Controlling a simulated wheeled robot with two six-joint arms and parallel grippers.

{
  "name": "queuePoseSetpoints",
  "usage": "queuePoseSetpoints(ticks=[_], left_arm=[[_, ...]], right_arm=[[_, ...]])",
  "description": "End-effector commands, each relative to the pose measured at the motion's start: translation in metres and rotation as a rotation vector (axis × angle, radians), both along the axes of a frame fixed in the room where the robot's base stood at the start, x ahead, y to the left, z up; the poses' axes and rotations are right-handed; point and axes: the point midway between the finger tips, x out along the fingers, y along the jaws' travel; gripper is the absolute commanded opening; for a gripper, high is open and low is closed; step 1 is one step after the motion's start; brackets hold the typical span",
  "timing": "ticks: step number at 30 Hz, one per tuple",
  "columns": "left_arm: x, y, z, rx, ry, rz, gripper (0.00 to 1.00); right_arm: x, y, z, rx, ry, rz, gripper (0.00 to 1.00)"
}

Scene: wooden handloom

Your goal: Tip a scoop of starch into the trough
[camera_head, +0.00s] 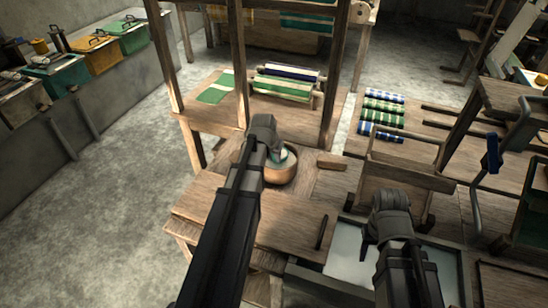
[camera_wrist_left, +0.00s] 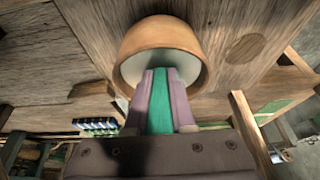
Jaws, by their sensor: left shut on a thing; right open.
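A brown round bowl (camera_head: 279,176) with pale contents stands on the wooden bench; it also shows in the left wrist view (camera_wrist_left: 135,42). My left gripper (camera_head: 272,150) is at the bowl, shut on a teal strip, apparently the scoop's handle (camera_wrist_left: 160,98). The strip runs toward the bowl's mouth; the scoop's head cannot be made out. The trough (camera_head: 325,284) is a grey rectangular basin with a pale interior, at the lower right of the bowl. My right gripper (camera_head: 371,246) is open and empty above the trough, hiding part of it.
Wooden loom posts (camera_head: 239,70) rise just behind the left gripper. A wooden block (camera_head: 331,161) lies right of the bowl. Striped cloth rolls (camera_head: 383,107) lie farther back. A wooden stand (camera_head: 405,178) is behind the right gripper. The bench board (camera_head: 240,215) between bowl and trough is mostly clear.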

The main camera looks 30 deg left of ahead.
Motion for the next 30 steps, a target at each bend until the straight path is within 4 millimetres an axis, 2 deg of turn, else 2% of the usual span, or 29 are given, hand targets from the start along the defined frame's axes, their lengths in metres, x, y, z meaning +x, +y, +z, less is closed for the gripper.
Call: queuePoseSetpoints(ticks=[1,19,30], left_arm=[[0.000,0.000,0.010,0.000,0.000,0.000,0.00],[0.000,0.000,0.067,0.000,0.000,0.000,0.00],[0.000,0.000,0.069,0.000,0.000,0.000,0.00]], right_arm=[[0.000,0.000,0.010,0.000,0.000,0.000,0.50],[0.000,0.000,0.067,0.000,0.000,0.000,0.50],[0.000,0.000,0.069,0.000,0.000,0.000,0.50]])
